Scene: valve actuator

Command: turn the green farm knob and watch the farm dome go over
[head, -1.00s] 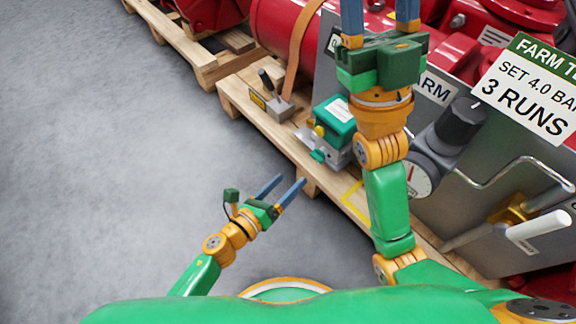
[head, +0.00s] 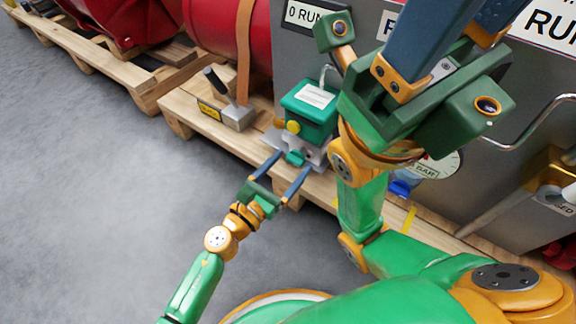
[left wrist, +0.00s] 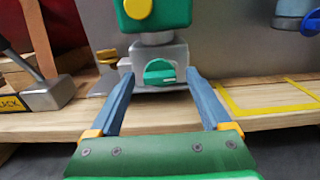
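The green knob (head: 294,158) is low on the front of the green-topped actuator (head: 318,112) on the pallet. In the left wrist view the knob (left wrist: 160,71) has a raised bar lying roughly level with a white mark at its right end. A yellow round part (head: 292,126) is on the green housing; I cannot tell whether it is the dome. My left gripper (head: 292,161) is open with its blue fingers on either side of the knob, just short of it and apart from it. My right gripper (head: 462,30) is open and raised in the foreground; its fingertips are out of view.
A lever on a grey block (head: 235,115) stands left of the actuator. A grey panel (head: 300,55) rises behind, with a pressure gauge (head: 442,165) and bent pipe to the right. The pallet edge (head: 185,108) runs below the actuator. The grey floor is clear at left.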

